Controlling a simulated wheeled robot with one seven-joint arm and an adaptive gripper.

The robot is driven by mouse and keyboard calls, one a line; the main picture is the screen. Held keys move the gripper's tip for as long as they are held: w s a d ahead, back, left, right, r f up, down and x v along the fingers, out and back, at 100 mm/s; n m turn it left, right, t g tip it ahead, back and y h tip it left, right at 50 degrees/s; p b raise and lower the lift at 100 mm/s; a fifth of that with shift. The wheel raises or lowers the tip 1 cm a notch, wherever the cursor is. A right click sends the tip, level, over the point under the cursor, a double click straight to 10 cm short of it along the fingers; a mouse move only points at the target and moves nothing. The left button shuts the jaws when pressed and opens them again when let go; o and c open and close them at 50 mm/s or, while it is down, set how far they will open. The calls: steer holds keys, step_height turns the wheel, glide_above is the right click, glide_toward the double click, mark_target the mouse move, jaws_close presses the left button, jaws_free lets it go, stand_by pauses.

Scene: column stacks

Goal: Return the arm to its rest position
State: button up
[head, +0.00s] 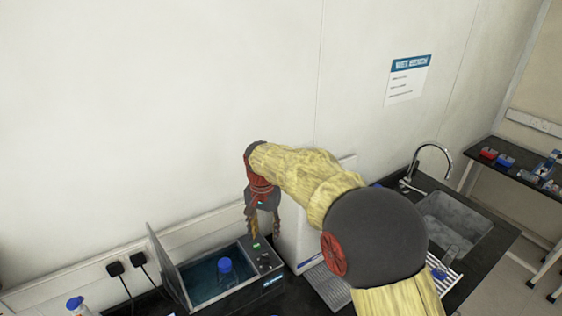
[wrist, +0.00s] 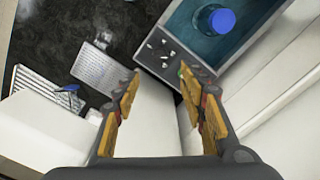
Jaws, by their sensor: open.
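My gripper (head: 264,228) hangs at the end of my yellow-covered arm, pointing down, above the bench beside the water bath. In the wrist view my gripper (wrist: 163,105) has its two yellow fingers spread apart with nothing between them. The water bath (head: 262,262), with its lid raised on the left, holds a blue-capped bottle (head: 225,270) standing in it. The bath's control panel (wrist: 168,55) and the blue cap (wrist: 222,20) also show in the wrist view. My arm hides part of the bench in the head view.
A white box-shaped unit (head: 297,240) stands right of the bath, partly behind my arm. A sink (head: 458,222) with a tap (head: 432,150) and a white drying rack (head: 450,277) lie to the right. Another blue-capped bottle (head: 76,306) stands at lower left. The wall is close behind.

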steer(key=s+d+f+n+t+b, duration=0.2)
steer(key=s+d+t+b, duration=0.3)
steer(key=s+d+b, duration=1.1)
steer(key=s+d+f, duration=0.1)
steer(key=s+d, duration=1.2)
steer(key=s, duration=0.1)
steer(key=shift+s+n+t, duration=0.3)
steer(key=shift+s, duration=0.05)
steer(key=c, duration=0.3)
stand_by(0.5)
